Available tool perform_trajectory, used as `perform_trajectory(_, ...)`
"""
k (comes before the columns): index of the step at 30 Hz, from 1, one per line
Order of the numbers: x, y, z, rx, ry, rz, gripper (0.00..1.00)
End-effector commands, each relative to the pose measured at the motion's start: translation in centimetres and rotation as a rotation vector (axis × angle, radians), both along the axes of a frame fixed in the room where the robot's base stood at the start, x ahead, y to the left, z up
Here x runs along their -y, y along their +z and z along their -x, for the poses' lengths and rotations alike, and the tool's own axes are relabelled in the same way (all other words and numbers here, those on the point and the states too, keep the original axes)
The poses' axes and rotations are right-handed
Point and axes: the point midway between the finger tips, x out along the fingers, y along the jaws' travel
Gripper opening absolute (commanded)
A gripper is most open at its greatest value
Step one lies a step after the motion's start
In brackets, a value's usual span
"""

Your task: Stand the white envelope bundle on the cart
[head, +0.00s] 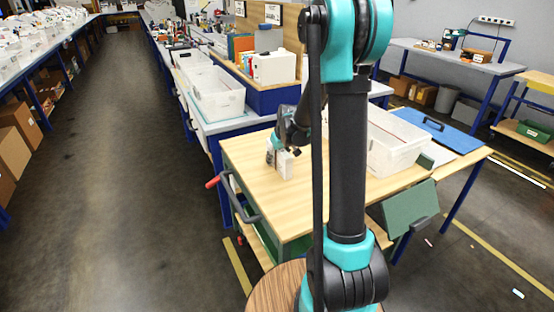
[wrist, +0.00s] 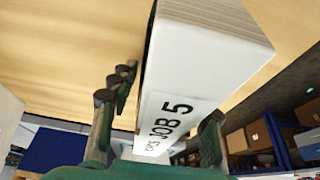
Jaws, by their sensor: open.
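The white envelope bundle (head: 281,164) is upright on the wooden top of the cart (head: 258,190), near its left side. In the wrist view the bundle (wrist: 205,60) is a white block with "JOB 5" printed on one face, and its end is at or close to the wooden surface. My gripper (wrist: 166,98) is open, with one finger on each side of the bundle. A gap shows beside the left finger; I cannot tell whether the right finger touches.
A clear plastic bin (head: 396,150) and a blue board (head: 440,130) are at the right on the worktop. Another clear bin (head: 215,95) stands on the bench behind. The cart top's front is clear.

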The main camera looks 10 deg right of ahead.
Motion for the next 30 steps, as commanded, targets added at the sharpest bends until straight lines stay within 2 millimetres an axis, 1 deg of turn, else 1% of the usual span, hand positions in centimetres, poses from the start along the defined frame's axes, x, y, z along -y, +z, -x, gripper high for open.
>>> perform_trajectory(5,0.2,1.3,0.5,0.0,0.0,0.0,0.48)
perform_trajectory(21,1.2,9.2,3.6,0.0,-0.001,0.0,0.48)
perform_trajectory(25,1.3,10.5,4.1,0.0,-0.001,0.0,0.48)
perform_trajectory(30,1.5,11.1,4.7,-0.001,-0.004,0.0,0.48)
